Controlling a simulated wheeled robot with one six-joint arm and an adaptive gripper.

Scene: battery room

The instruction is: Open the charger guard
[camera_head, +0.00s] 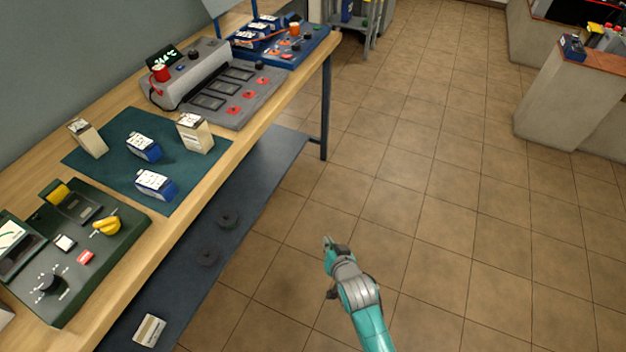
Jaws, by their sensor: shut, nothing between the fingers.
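A grey charger (233,113) stands on the bench near its far end, with several dark bays and red markers along its front. A long light grey cover (201,77) lies along its back; I take it to be the guard, but cannot tell its exact position or hinge. A red knob or button (160,73) sits at its left end, beside a green lit display (164,55). My gripper (327,242) is shut and empty, over the floor to the right of the bench, well apart from the charger. Its fingers look small here.
A dark green mat (115,185) on the wooden bench holds several blue and cream batteries. A green tester (75,270) stands nearer. A blue tray unit (315,42) is beyond the charger. A lower shelf (245,190) runs underneath. The tiled floor at right is clear.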

